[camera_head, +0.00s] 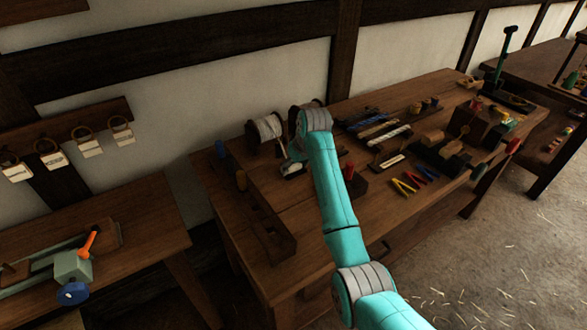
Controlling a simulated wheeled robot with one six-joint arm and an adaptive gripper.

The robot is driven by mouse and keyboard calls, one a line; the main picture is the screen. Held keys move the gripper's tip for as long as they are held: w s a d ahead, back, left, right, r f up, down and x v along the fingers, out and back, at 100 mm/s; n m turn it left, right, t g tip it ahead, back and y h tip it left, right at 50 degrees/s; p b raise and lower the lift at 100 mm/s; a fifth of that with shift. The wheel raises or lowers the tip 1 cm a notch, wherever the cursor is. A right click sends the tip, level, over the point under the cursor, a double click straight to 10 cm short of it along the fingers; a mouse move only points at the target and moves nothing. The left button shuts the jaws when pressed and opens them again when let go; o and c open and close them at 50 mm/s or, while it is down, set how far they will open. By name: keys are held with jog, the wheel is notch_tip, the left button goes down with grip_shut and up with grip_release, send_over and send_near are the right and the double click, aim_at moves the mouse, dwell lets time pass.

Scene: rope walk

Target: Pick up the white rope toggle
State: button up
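My teal arm reaches over the wooden workbench, and its grey wrist end is beside the rope spools. My gripper (287,157) shows only as a small part left of and below the wrist; the arm hides most of it. A small white piece (292,170) lies on a dark block just below it. It may be the white rope toggle, but it is too small to be sure. Another small pale piece (392,161) lies on a dark block right of the arm. I cannot tell whether the gripper is open or touching anything.
The workbench (345,240) holds a white rope spool (267,130), pliers (405,183), rope lengths (378,130) and a long wooden box (268,225) near the front left. A side table (140,240) with a vise (73,268) stands left.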

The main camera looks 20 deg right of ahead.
jog(key=c, duration=0.3)
